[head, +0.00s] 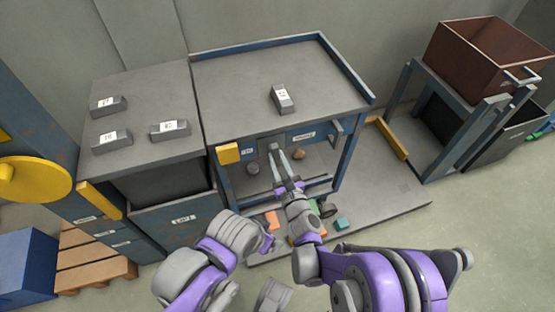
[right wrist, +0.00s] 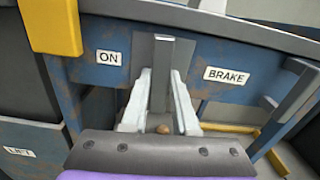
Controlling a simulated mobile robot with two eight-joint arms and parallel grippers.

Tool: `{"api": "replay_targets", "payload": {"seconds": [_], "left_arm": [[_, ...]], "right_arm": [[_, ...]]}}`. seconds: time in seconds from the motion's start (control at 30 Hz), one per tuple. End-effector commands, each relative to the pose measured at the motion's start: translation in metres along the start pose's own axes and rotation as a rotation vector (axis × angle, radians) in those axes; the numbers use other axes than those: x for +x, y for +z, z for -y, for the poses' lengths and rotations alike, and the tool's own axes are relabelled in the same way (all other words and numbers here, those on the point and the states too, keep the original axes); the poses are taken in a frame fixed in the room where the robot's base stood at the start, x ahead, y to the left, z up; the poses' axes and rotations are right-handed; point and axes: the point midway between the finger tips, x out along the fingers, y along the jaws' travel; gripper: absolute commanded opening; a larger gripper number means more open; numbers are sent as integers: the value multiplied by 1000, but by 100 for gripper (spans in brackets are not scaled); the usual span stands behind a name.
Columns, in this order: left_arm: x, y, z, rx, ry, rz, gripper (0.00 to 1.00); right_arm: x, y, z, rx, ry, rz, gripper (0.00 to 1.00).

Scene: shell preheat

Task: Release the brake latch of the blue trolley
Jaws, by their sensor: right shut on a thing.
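The blue trolley (head: 230,80) stands in the middle of the head view, with a grey top and a raised blue rim. Its brake latch (right wrist: 158,85) is a grey upright bar on a grey plate in the front rail, between the labels ON and BRAKE. In the right wrist view the bar is upright. My right gripper (head: 279,160) reaches to the trolley's front from below, and its pale fingers are shut on the bar, one on each side. My left arm is folded at the lower middle; its fingers cannot be made out.
A labelled metal block (head: 283,98) lies on the trolley. Three more lie on the grey bench (head: 135,85) at left. A yellow block (head: 228,153) sits on the front rail left of the latch. A brown bin (head: 485,55) stands on a stand at right. Small coloured pieces lie below.

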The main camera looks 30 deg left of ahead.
Motion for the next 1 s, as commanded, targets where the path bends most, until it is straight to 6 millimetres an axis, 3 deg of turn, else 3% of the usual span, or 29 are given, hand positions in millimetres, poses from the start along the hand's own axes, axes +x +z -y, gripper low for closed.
{"api": "replay_targets", "payload": {"seconds": [0.73, 0.77, 0.8, 0.9, 1.0], "left_arm": [[2, 0, 0, 0, 0, 0, 83], [2, 0, 0, 0, 0, 0, 83], [2, 0, 0, 0, 0, 0, 83], [2, 0, 0, 0, 0, 0, 83], [2, 0, 0, 0, 0, 0, 83]], "right_arm": [[0, 0, 0, 89, -1, 0, 0], [0, 0, 0, 89, 0, 0, 31], [0, 0, 0, 88, 0, 0, 38], [0, 0, 0, 87, 0, 0, 56], [0, 0, 0, 87, 0, 0, 57]]}}
